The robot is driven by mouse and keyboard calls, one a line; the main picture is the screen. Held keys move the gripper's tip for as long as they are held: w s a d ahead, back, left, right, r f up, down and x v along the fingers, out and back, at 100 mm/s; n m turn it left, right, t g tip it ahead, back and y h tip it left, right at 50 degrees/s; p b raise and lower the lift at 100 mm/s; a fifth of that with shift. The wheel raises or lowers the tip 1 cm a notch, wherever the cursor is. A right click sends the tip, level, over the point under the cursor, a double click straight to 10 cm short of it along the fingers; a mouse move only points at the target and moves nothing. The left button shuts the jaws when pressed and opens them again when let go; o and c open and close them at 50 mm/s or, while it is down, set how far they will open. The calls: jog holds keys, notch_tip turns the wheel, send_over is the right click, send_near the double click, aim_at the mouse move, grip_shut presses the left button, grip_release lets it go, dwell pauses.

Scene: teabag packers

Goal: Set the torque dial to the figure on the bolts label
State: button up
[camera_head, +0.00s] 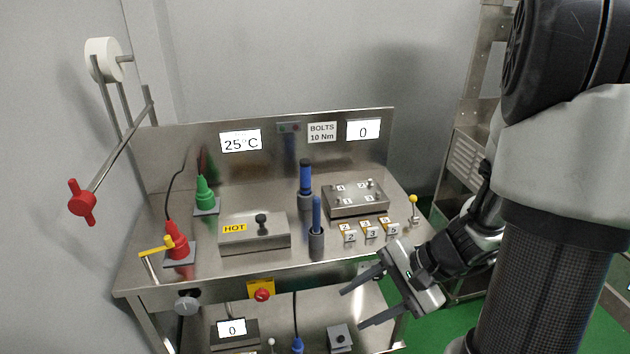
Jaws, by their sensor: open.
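The bolts label (322,132) on the back panel reads "BOLTS 10 Nm". Right of it, a display (363,130) reads 0. A round grey knob (187,302) sits under the bench's front edge at the left. A small grey box with a dark round knob (340,338) stands on the lower shelf. Neither knob has a readable marking, so I cannot tell which is the torque dial. My gripper (352,309) is open and empty at the bench's front right, its fingers pointing left, apart from both knobs.
A second display (231,328) on the lower shelf reads 0. A red button on a yellow plate (261,291) is at the front edge. On the steel bench (270,262) stand a HOT box (254,232), blue-handled tools (316,215), numbered blocks (371,232) and a bolt plate (355,205).

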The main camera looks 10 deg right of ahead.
notch_tip(320, 180, down, 8)
jog(key=w+m+t+y+b, duration=0.2)
jog(key=m+t+y+b, duration=0.1)
jog(key=m+y+b, duration=0.1)
jog(key=m+t+h+b, duration=0.8)
jog(key=m+t+h, duration=0.35)
jog(key=m, duration=0.45)
send_near(378, 278)
jog(key=shift+t+y, duration=0.35)
jog(key=shift+t, duration=0.1)
jog(key=w+b, duration=0.1)
jog(key=w, duration=0.1)
jog(key=w+b, duration=0.1)
jog(key=w, duration=0.2)
jog(key=w+f+b, duration=0.1)
jog(key=w, duration=0.2)
jog(key=shift+w+d, duration=0.15)
jog(key=shift+w, duration=0.1)
jog(key=c, duration=1.1)
